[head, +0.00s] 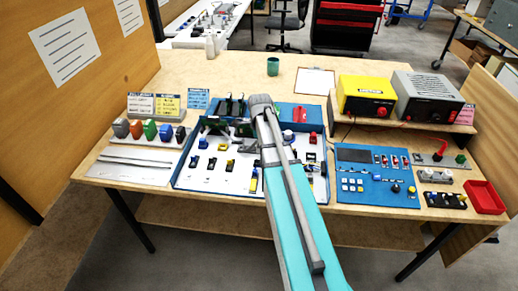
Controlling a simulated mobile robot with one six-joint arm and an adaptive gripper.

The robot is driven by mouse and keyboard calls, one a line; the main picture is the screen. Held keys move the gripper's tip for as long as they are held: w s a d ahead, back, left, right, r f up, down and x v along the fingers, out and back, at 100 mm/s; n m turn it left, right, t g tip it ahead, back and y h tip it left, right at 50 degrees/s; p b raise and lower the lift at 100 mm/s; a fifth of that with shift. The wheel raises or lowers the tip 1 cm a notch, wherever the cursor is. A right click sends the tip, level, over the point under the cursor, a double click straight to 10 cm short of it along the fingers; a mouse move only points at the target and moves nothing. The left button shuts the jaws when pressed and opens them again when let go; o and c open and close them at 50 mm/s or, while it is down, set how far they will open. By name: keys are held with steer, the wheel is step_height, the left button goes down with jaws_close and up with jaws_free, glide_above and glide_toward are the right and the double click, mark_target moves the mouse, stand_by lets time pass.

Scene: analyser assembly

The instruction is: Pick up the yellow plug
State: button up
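Several small parts stand on the white panel of a blue-edged tray (178,178) in the middle of the bench. A small yellow part (254,182) stands near the tray's front, just left of my arm. A yellow and black part (230,163) lies further back and left. Both are too small to tell which is the plug. My arm reaches over the tray from the front. Dark pieces left of its far end seem to be my gripper (228,127), above the tray's back. Its fingers are not clear, and I cannot see anything held. My arm hides part of the tray.
A blue keypad panel (375,197), a red bin (484,197) and yellow (366,92) and grey (430,93) power units are at right. Coloured knobs (150,131) stand at left. A green cup (273,66) stands behind; the back of the bench is mostly clear.

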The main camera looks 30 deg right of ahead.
steer(key=shift+c, duration=0.3)
steer(key=c, duration=0.8)
steer(key=shift+r, duration=0.15)
steer(key=shift+c, duration=0.2)
step_height(320, 180, up, 2)
steer(key=shift+r+p, duration=0.1)
steer(key=shift+p, duration=1.1)
steer(key=s+a+r+p, duration=0.1)
steer(key=s+r+p, duration=0.9)
steer(key=s, duration=0.4)
steer(key=shift+r+p, duration=0.25)
steer(key=shift+p, duration=0.05)
